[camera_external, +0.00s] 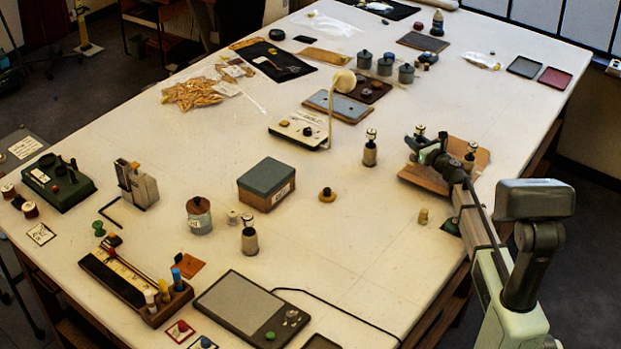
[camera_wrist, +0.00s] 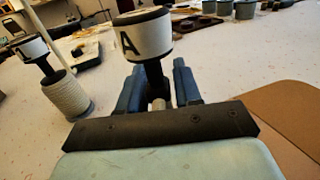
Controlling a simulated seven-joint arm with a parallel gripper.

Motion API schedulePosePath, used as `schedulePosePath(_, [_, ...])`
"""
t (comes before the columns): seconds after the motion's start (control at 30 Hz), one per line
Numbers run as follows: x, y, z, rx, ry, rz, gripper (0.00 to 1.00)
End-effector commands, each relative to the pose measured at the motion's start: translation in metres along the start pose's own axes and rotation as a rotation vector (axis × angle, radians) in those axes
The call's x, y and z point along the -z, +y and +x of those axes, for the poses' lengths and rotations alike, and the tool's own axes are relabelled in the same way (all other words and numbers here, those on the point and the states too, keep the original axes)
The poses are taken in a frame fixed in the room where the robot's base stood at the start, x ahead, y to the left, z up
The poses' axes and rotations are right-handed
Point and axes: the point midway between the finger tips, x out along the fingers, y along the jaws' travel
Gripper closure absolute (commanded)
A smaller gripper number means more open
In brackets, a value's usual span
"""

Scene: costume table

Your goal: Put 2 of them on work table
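Several similar pieces with dark-rimmed pale heads are in the external view. One stands by the middle of the table (camera_external: 370,148), one near the front (camera_external: 249,235) and one on a brown board (camera_external: 470,158). Another head (camera_external: 419,131) shows at my gripper (camera_external: 426,144), over the board's left end. In the wrist view, a piece marked "A" (camera_wrist: 145,36) has its dark stem between my gripper's blue fingers (camera_wrist: 158,88). They look drawn in around it; their contact and its lower end are hidden. A piece with a ribbed base (camera_wrist: 66,95) stands to the left. The white work table (camera_external: 330,240) lies below.
The brown board (camera_external: 424,180) lies under my gripper. A green-lidded box (camera_external: 267,184), a small round knob (camera_external: 327,195) and a white lamp device (camera_external: 300,132) stand to its left. Grey pots (camera_external: 385,65) stand behind.

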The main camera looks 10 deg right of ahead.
Motion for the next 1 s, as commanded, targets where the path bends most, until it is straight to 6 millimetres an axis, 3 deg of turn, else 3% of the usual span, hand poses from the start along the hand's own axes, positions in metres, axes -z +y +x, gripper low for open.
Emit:
schedulePosePath(0.2, [0.000,0.000,0.000,0.000,0.000,0.000,0.45])
schedulePosePath(0.63, [0.000,0.000,-0.007,0.000,0.001,-0.001,0.45])
schedulePosePath(0.77, [0.000,0.000,-0.019,0.001,0.001,-0.001,0.45])
schedulePosePath(1.0, [0.000,0.002,-0.059,0.001,0.000,0.000,0.45])
